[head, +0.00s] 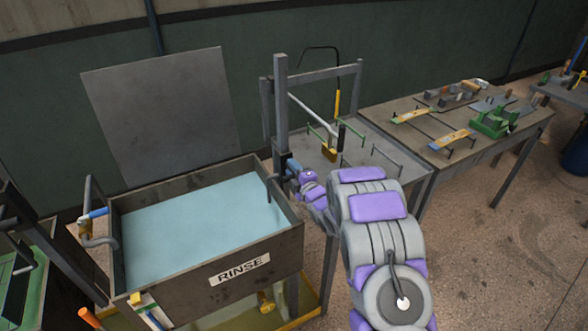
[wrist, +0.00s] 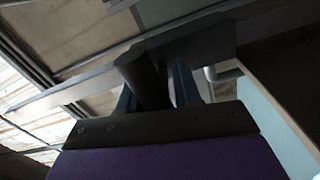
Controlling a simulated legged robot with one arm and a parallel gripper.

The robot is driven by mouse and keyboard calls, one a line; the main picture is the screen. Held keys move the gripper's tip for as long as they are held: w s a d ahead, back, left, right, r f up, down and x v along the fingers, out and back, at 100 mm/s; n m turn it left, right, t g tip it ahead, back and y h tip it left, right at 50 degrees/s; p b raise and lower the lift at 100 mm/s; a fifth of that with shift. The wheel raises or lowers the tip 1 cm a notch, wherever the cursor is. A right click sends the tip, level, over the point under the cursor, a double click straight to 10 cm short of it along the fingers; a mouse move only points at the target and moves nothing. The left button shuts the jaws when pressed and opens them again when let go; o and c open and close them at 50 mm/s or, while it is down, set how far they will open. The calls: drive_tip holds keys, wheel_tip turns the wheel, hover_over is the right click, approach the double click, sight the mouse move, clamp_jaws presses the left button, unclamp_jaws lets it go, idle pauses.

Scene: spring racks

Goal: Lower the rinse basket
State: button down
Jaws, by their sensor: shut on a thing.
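The rinse tank (head: 255,264) is an open dark box marked RINSE, filled with pale blue water (head: 200,220). A grey upright post (head: 281,105) stands at its back right corner, with a dark bracket on it. A dark bent rod (head: 272,188) hangs from there over the tank's right side. My gripper (head: 293,167) is at the post, right of the bracket. In the wrist view my gripper (wrist: 157,88) is shut on a dark round handle (wrist: 143,72), with a blue finger on each side. I cannot make out a basket; the water looks flat and empty.
A grey lid-like panel (head: 160,110) stands behind the tank. A blue-handled pipe (head: 95,215) is at the tank's left edge. A rack table (head: 375,150) with green hooks and a work table (head: 460,120) with tools stand right. Floor (head: 520,230) at right is clear.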

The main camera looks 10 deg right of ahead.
drive_tip(key=shift+s+a+f, duration=0.15)
drive_tip(key=shift+a+f, duration=0.05)
drive_tip(key=shift+f, duration=0.3)
drive_tip(key=c, duration=1.1)
unclamp_jaws()
drive_tip(key=shift+f, duration=0.1)
drive_tip(key=shift+o, duration=1.1)
drive_tip(key=shift+a, duration=0.1)
drive_tip(key=shift+r, duration=0.25)
drive_tip(key=shift+s+d, duration=0.25)
drive_tip(key=shift+d, duration=0.1)
drive_tip(key=p+v, duration=0.2)
drive_tip(key=v, duration=1.4)
drive_tip(key=shift+s+p, duration=0.25)
drive_tip(key=shift+p, duration=0.1)
drive_tip(key=shift+w+r, duration=0.1)
drive_tip(key=shift+r, duration=0.05)
